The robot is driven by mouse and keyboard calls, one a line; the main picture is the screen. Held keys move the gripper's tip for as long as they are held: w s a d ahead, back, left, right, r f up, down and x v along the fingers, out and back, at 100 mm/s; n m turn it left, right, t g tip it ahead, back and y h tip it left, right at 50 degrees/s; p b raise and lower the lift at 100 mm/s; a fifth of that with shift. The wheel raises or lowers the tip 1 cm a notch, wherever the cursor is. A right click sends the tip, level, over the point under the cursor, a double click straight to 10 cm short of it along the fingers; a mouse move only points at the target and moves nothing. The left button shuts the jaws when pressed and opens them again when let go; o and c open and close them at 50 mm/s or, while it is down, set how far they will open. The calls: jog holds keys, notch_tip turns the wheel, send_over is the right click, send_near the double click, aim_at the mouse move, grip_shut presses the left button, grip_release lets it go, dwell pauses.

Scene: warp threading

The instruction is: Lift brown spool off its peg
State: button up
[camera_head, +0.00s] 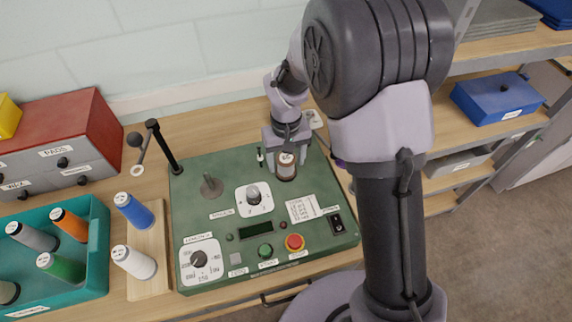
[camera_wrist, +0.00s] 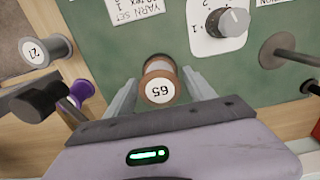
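The brown spool (camera_head: 286,172) stands upright on the green machine panel (camera_head: 222,215), near its back right. In the wrist view the brown spool (camera_wrist: 159,67) shows its end with a label that seems to read 65. My gripper (camera_head: 287,153) is above and around it, with one finger on each side. In the wrist view my gripper (camera_wrist: 158,78) is open, and small gaps show between the fingers and the spool. The peg under the spool is hidden.
An empty peg (camera_head: 211,187) stands left of the spool, near a dial (camera_head: 253,194). A purple spool (camera_wrist: 78,95) and a grey spool (camera_wrist: 46,50) are beside the panel in the wrist view. A teal tray (camera_head: 100,250) of several spools is at the left.

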aim_at(286, 158)
jog(key=c, duration=0.9)
jog(key=shift+o, duration=0.2)
notch_tip(286, 158, up, 7)
jog(key=p, duration=0.5)
jog(key=shift+r+p, duration=0.1)
jog(key=shift+p, duration=0.2)
